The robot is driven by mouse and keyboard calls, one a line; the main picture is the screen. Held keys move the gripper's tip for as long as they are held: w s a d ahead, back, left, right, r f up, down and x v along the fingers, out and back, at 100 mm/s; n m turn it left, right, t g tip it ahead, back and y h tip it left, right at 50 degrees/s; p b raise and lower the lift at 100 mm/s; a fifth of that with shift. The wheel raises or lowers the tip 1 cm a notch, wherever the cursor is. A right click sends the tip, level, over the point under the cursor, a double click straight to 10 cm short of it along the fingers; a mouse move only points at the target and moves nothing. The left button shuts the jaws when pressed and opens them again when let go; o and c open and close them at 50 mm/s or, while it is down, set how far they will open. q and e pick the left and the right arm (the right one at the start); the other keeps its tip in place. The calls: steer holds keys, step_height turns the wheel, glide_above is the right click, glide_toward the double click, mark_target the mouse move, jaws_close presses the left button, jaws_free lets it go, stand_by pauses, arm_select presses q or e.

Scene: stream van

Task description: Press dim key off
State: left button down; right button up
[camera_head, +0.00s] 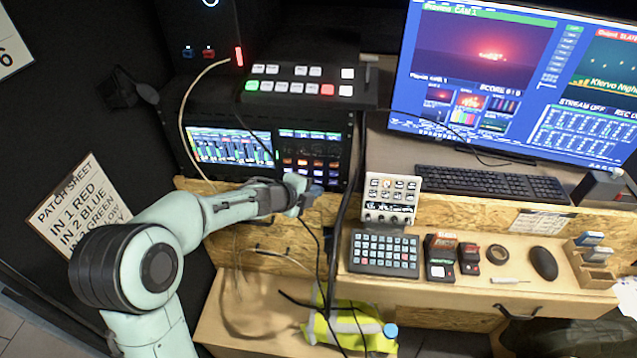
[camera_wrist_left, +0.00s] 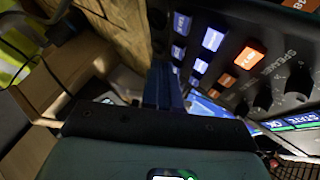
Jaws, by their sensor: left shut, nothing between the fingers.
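My left gripper (camera_head: 303,197) is shut and empty, in front of the lower part of a dark key panel (camera_head: 324,148) in the rack. In the left wrist view the shut fingers (camera_wrist_left: 163,85) point toward the panel's edge beside the blue-lit keys. Blue-lit keys (camera_wrist_left: 212,40) form rows nearer the fingers. The key labels are too small to read surely, so I cannot tell which is the dim key. Contact between fingers and panel cannot be told.
Black knobs (camera_wrist_left: 297,85) marked SPEAKER sit beside the keys. A lit mixer screen (camera_head: 230,147) is left of the panel. A switcher (camera_head: 300,84) stands above. A small white controller (camera_head: 391,198) and a keypad (camera_head: 384,253) are to the right. Cables hang near the gripper.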

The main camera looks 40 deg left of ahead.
arm_select(q)
steer(key=s+d+b, duration=0.2)
steer(key=s+d, duration=0.1)
steer(key=s, duration=0.2)
steer(key=shift+s, duration=0.15)
stand_by(0.3)
stand_by(0.4)
